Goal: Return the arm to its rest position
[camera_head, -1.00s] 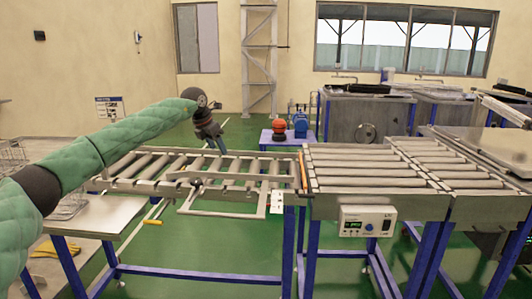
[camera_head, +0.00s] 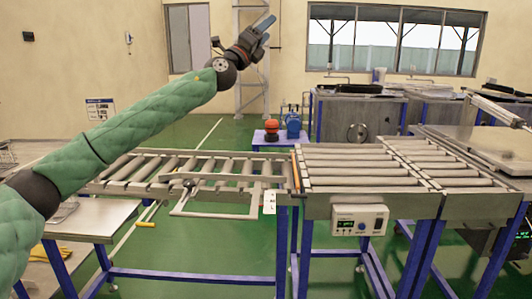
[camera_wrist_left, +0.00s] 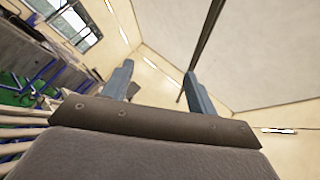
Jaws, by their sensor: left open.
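My left arm, in a green quilted sleeve, comes in from the left in the head view and slants up to the right. My left gripper (camera_head: 265,30) is raised high above the roller conveyor, in front of the back wall and window. It is empty, and its two blue-grey fingers stand apart in the left wrist view (camera_wrist_left: 158,85), pointing toward the ceiling and wall. My right gripper is not in view.
A roller conveyor (camera_head: 235,183) with a hinged frame stands below my arm. A second roller section (camera_head: 350,170) with a control box (camera_head: 359,220) stands to the right. A small table with red and blue devices (camera_head: 293,124) stands behind. The air around the gripper is clear.

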